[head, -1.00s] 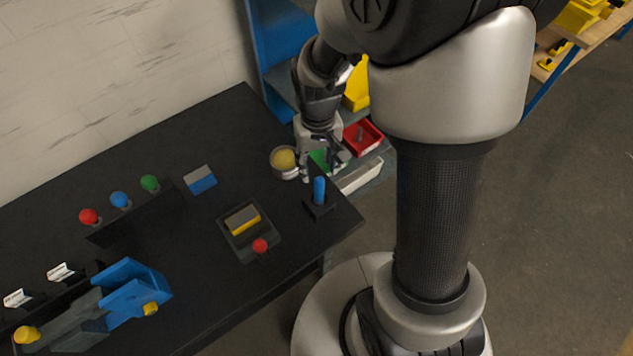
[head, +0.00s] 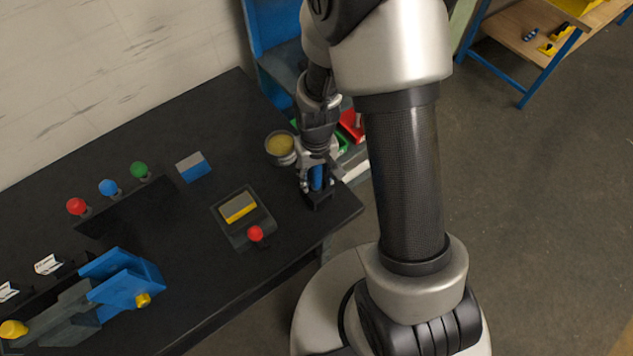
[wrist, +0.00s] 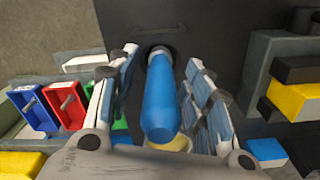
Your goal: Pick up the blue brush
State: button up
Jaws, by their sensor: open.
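The blue brush (head: 318,177) stands upright in a small black holder (head: 319,199) near the right end of the black table. In the wrist view, the blue handle of the brush (wrist: 161,105) lies between the two fingers of my gripper (wrist: 160,85). My gripper (head: 318,180) is open, its fingers apart on either side of the handle. In the wrist view a gap shows between the handle and the right finger; whether the left finger touches is unclear. The lower end of the brush is hidden in the holder.
A round tin with yellow contents (head: 281,145) stands close behind my gripper. A dark box with a grey-yellow block (head: 238,208) and a red knob (head: 256,233) sits to the left. Red and green bins (head: 352,126) lie beyond the table edge.

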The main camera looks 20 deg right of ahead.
grip_shut()
dwell(0.5)
jog(key=shift+r, duration=0.2)
